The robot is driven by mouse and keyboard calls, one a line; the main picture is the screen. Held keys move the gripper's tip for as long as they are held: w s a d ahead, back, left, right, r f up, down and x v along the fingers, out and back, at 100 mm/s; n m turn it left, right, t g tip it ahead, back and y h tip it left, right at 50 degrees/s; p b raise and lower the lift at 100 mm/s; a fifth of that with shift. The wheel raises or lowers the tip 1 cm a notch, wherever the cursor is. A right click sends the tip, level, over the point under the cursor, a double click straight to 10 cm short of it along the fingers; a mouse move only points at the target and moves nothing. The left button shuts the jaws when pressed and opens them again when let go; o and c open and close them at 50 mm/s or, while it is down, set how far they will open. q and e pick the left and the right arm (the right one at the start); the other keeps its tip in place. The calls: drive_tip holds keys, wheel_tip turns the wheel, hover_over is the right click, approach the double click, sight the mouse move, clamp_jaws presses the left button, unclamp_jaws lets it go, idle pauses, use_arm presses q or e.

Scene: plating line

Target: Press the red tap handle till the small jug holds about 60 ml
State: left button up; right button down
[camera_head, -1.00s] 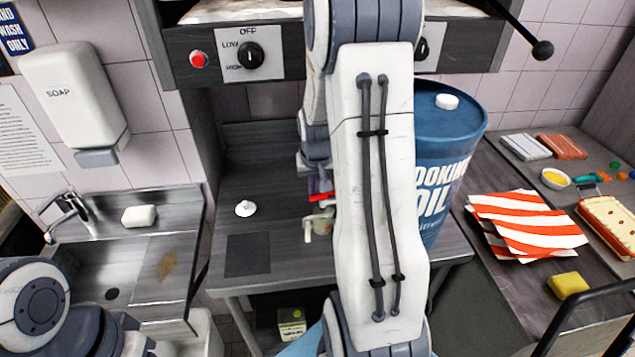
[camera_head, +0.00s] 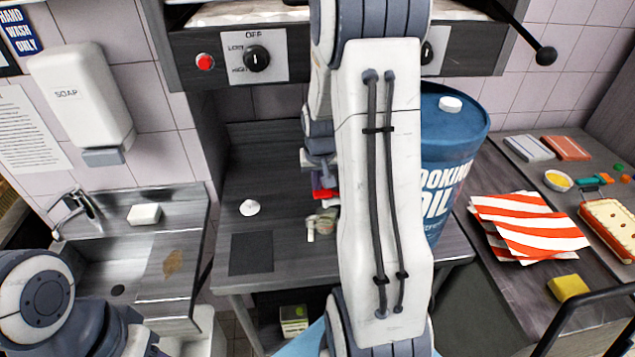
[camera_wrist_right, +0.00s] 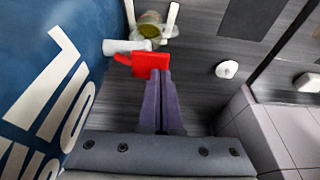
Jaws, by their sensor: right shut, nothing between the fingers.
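The red tap handle (camera_head: 325,194) is at the left side of the blue cooking oil drum (camera_head: 451,135), partly hidden by my right arm. In the right wrist view, the red handle (camera_wrist_right: 152,62) lies right at the tips of my right gripper (camera_wrist_right: 160,76). The fingers are shut with nothing between them and appear to touch the handle. A pale tap body (camera_wrist_right: 126,46) sits beside the handle. The small jug (camera_wrist_right: 150,27) is close by the tap, with yellow-green liquid visible; its level cannot be read. My left gripper is out of view.
A small white object (camera_head: 250,208) and a dark square mat (camera_head: 251,254) lie on the counter left of the tap. A sink (camera_head: 120,262) is at far left. Striped cloths (camera_head: 528,228) and a yellow sponge (camera_head: 568,288) lie on the right counter.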

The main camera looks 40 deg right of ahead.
sight(317, 193)
wheel_tip(317, 193, up, 4)
drive_tip(key=p, duration=0.3)
drive_tip(key=shift+r+p, duration=0.1)
drive_tip(key=shift+p, duration=0.2)
drive_tip(key=b+v, duration=0.2)
drive_tip(key=v, duration=0.7)
drive_tip(key=shift+r+b, duration=0.4)
drive_tip(key=shift+s+a, duration=0.1)
drive_tip(key=shift+a, duration=0.1)
